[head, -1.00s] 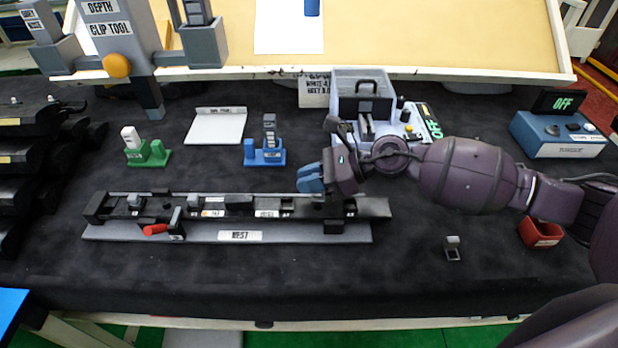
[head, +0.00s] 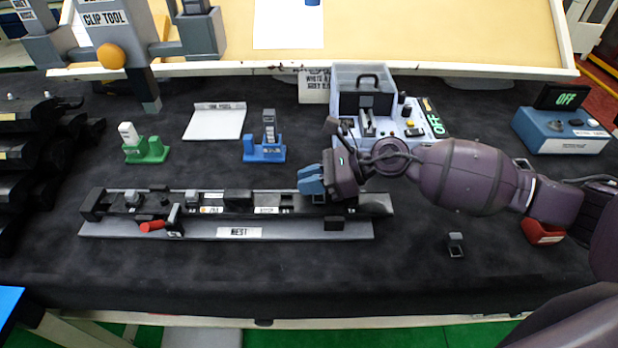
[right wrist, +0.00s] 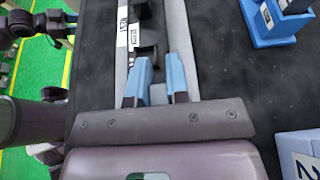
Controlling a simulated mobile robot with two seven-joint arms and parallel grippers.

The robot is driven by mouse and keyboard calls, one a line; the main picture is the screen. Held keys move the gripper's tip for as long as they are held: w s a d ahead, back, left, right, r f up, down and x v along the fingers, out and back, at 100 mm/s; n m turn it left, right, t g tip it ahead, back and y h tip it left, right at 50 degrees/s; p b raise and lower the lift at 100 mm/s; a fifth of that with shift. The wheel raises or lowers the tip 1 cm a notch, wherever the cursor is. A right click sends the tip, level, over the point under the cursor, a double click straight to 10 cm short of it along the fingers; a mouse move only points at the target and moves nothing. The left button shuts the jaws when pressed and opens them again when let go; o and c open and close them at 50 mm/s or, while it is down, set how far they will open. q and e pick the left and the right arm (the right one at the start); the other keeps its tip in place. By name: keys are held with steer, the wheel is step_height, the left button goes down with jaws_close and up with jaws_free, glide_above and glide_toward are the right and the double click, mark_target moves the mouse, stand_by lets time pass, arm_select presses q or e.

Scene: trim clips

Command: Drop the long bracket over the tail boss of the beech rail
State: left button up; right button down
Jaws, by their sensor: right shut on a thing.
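A long dark rail (head: 275,199) lies in the grey nest (head: 330,231), with small raised fittings and white labels along it. It looks black, not beech-coloured. My right gripper (head: 311,180) is over the right-hand part of the rail, its blue fingers pointing down-left in the head view. In the right wrist view the two fingers (right wrist: 158,90) straddle a light grey piece (right wrist: 158,94), probably the bracket. It is mostly hidden, and I cannot tell whether it touches the rail or sits around a boss.
A small grey bracket (head: 456,245) lies on the dark mat near a red bin (head: 543,232). A blue stand (head: 264,151) and a green stand (head: 147,151) hold upright clips behind the nest. A red-handled clamp (head: 152,226) is at the nest's front left.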

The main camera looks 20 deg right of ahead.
arm_select(q)
steer(key=shift+f, duration=0.3)
arm_select(e)
steer(key=shift+f, duration=0.45)
arm_select(q)
steer(key=shift+w, duration=0.2)
arm_select(e)
steer(key=c, duration=1)
jaws_free()
steer(key=shift+f, duration=0.1)
steer(key=b+v, duration=0.1)
steer(key=v, duration=1)
steer(key=shift+a, duration=0.15)
arm_select(q)
steer(key=shift+w+d, duration=0.15)
steer(key=shift+w, duration=0.1)
arm_select(e)
steer(key=shift+r, duration=0.2)
